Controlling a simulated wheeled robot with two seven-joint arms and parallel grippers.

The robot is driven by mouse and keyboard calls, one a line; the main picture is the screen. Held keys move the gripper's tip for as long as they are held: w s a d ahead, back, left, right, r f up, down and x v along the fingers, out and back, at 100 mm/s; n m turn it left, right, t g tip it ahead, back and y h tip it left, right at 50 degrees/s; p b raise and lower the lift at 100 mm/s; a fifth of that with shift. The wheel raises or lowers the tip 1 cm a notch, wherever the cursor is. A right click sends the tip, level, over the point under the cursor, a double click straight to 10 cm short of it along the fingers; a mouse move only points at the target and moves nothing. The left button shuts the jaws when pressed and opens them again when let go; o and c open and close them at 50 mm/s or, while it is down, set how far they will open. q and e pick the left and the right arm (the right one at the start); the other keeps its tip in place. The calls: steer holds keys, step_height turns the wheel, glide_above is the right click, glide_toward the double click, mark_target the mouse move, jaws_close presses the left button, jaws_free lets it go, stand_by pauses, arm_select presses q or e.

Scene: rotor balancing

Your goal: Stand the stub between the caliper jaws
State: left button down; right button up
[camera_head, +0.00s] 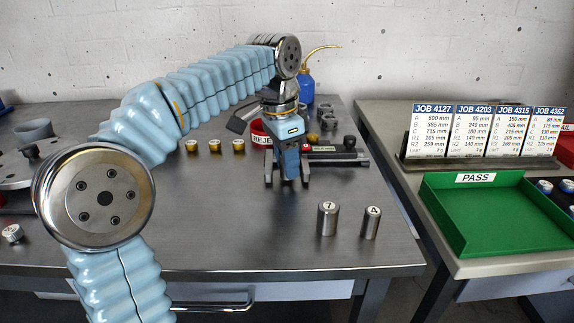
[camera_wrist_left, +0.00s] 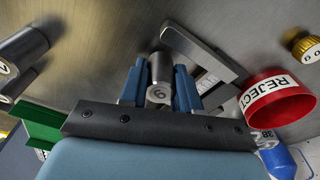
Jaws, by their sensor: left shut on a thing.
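A grey metal stub (camera_wrist_left: 159,68) marked 6 or 9 is between the blue fingers of my left gripper (camera_wrist_left: 160,88), which is shut on it. In the head view my left gripper (camera_head: 287,178) points down low over the table, and its body mostly hides the stub. The steel caliper (camera_wrist_left: 197,48) lies just beside the stub in the wrist view, with its jaws partly behind the right finger. In the head view the caliper (camera_head: 335,155) is behind and right of the gripper. I cannot tell whether the stub touches a jaw or the table. My right gripper is not in view.
Stubs marked 7 (camera_head: 327,219) and 4 (camera_head: 370,223) stand at the front right. A red reject bin (camera_wrist_left: 272,98) is close to the caliper. Several brass weights (camera_head: 214,146) stand behind left. A green pass tray (camera_head: 490,250) is on the right table. The front middle is clear.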

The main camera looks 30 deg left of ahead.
mark_target(281, 156)
arm_select(q)
steer(key=shift+f, duration=0.3)
steer(key=shift+f, duration=0.15)
steer(key=c, duration=0.8)
jaws_free()
steer(key=r, duration=0.3)
steer(key=r+p, duration=0.1)
steer(key=r, duration=0.3)
steer(key=s+r, duration=0.1)
steer(key=r, duration=0.3)
steer(key=shift+a+p, duration=0.3)
steer(key=shift+a, duration=0.05)
steer(key=shift+s+r, duration=0.1)
steer(key=shift+r, duration=0.55)
